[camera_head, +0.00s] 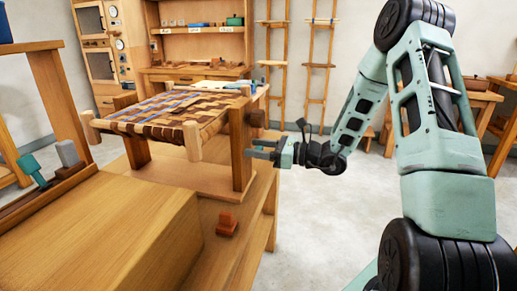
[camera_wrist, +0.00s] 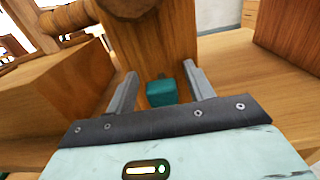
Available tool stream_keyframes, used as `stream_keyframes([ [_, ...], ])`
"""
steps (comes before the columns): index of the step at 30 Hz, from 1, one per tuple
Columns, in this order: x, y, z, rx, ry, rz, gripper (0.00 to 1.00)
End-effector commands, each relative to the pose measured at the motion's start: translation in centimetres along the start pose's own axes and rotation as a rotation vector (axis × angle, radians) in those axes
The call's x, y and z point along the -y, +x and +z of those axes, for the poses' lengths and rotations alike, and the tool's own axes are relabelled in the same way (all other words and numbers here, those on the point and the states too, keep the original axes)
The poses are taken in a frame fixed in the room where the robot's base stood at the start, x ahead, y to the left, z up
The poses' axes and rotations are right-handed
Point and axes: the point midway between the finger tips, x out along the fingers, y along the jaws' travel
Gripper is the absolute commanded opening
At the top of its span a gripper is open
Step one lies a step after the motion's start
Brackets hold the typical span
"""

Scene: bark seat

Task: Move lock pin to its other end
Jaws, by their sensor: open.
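The woven bench seat frame (camera_head: 165,118) stands on the wooden worktable, with brown and blue strips across its top. My gripper (camera_head: 262,148) is at the frame's right-hand post (camera_head: 239,150), below a dark round knob (camera_head: 257,117). In the wrist view my gripper (camera_wrist: 161,76) is open, one finger on each side of a small teal block (camera_wrist: 161,93). The block sits against the wooden post (camera_wrist: 158,50) and may be the lock pin's head. Gaps show between it and both fingers. I cannot make the pin out surely in the head view.
A reddish-brown block (camera_head: 227,225) lies on the worktable (camera_head: 262,195) near its right edge. A large wooden box (camera_head: 110,230) fills the near left. A teal-headed tool (camera_head: 30,165) stands at far left. The floor right of the table is open.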

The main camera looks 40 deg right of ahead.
Motion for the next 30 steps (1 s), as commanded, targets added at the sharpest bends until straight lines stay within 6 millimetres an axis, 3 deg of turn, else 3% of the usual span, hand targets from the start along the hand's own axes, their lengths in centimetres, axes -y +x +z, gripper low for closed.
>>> stream_keyframes([
  [5, 0.0, 0.0, 0.0, 0.000, 0.000, 0.000, 0.50],
  [10, 0.0, 0.0, 0.0, 0.000, 0.000, 0.000, 0.03],
  [11, 0.0, 0.0, 0.0, 0.000, 0.000, 0.001, 0.00],
  [14, 0.0, -0.2, 0.0, 0.000, 0.000, 0.000, 0.00],
  [21, 0.1, -2.9, 0.2, 0.000, 0.000, -0.002, 0.00],
  [28, 0.0, -3.0, 0.0, -0.001, -0.001, -0.001, 0.00],
  [29, 0.0, -3.0, -0.1, -0.002, 0.000, -0.001, 0.36],
  [30, 0.0, -3.0, -0.1, -0.002, 0.000, -0.001, 0.47],
])
